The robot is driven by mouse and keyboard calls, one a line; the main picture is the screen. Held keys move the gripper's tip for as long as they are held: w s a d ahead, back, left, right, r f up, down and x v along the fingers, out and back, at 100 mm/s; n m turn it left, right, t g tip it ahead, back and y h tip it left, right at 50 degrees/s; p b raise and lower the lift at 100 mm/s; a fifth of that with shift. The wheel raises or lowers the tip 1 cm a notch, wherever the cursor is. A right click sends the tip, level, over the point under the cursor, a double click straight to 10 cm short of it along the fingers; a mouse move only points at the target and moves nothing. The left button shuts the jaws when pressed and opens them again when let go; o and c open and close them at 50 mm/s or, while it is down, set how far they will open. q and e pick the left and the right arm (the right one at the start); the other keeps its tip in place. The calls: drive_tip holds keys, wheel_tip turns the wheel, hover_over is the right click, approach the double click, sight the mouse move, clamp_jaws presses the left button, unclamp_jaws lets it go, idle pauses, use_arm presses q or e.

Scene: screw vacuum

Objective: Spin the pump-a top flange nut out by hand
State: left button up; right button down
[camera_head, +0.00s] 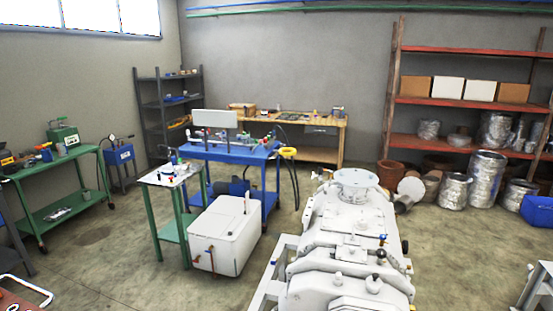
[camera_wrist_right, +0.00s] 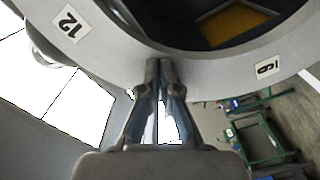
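A large white pump (camera_head: 350,235) stands right of centre in the head view, with a round pale top flange (camera_head: 356,180) on it. I cannot tell from a label whether it is pump-a. Neither gripper shows in the head view. In the right wrist view, a grey flange ring (camera_wrist_right: 205,65) with number labels fills the top. My right gripper (camera_wrist_right: 159,64) has its two fingertips close together at the ring's lower edge, with a dark opening beyond. I see no nut between them; a small one could be hidden. My left gripper is out of view.
A white box-shaped tank (camera_head: 225,235) stands left of the pump, beside a small green cart (camera_head: 170,180) and a blue workbench (camera_head: 230,152). Red shelves (camera_head: 470,104) and silver drums (camera_head: 487,178) are at the right.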

drive_tip(key=shift+r, duration=0.15)
drive_tip(key=v, duration=0.6)
drive_tip(key=shift+d+b, duration=0.25)
drive_tip(key=shift+b, duration=0.2)
drive_tip(key=shift+s, duration=0.1)
